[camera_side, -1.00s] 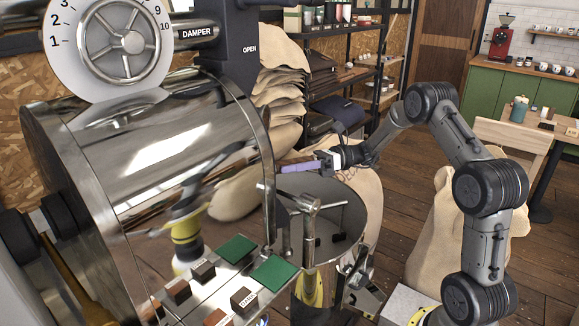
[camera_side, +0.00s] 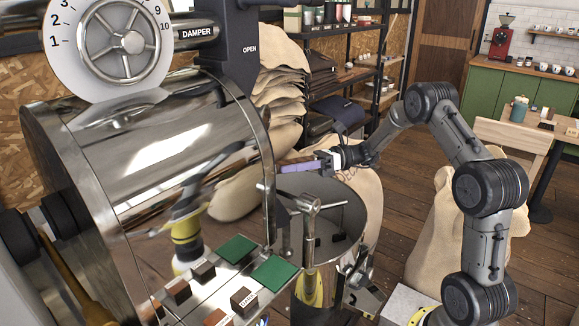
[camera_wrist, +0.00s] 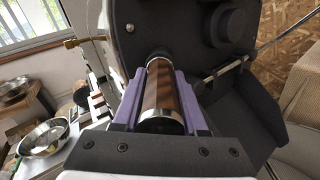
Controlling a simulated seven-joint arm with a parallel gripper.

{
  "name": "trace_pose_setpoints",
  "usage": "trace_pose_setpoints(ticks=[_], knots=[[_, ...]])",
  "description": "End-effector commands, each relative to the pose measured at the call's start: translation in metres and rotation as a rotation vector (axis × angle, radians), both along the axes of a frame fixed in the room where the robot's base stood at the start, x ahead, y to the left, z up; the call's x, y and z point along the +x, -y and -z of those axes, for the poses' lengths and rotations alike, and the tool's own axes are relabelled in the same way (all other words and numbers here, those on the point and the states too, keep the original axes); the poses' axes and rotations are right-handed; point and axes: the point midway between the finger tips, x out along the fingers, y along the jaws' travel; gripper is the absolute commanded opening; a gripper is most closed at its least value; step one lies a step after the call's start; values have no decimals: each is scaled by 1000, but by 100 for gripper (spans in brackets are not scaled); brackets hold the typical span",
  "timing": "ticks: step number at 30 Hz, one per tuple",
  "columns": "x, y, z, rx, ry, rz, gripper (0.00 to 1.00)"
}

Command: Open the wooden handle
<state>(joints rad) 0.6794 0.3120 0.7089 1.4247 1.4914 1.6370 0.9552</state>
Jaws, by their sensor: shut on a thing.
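The wooden handle (camera_wrist: 163,92) is a brown cylinder with shiny metal ends, in the middle of the wrist view. The purple fingers of my gripper (camera_wrist: 160,100) lie along both its sides and are shut on it. Its far end is close to a dark round face of the roaster (camera_wrist: 190,30). In the side view my gripper (camera_side: 292,168) reaches left to the front edge of the shiny roaster drum (camera_side: 170,140). The handle cannot be made out there.
A round metal bin (camera_side: 350,215) stands below my gripper. A control ledge with green pads (camera_side: 272,271) and small dark blocks lies at the drum's lower front. In the wrist view, metal bowls (camera_wrist: 45,137) are at the left and a thin rod (camera_wrist: 225,67) is at the right.

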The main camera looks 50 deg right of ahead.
Motion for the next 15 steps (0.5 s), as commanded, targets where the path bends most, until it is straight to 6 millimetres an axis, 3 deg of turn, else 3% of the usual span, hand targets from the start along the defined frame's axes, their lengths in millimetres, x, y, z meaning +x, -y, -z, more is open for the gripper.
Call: trace_pose_setpoints(ticks=[10, 15], knots=[[-1, 2, 0, -1, 1, 1, 0], [-17, 30, 0, -1, 1, 6, 0]])
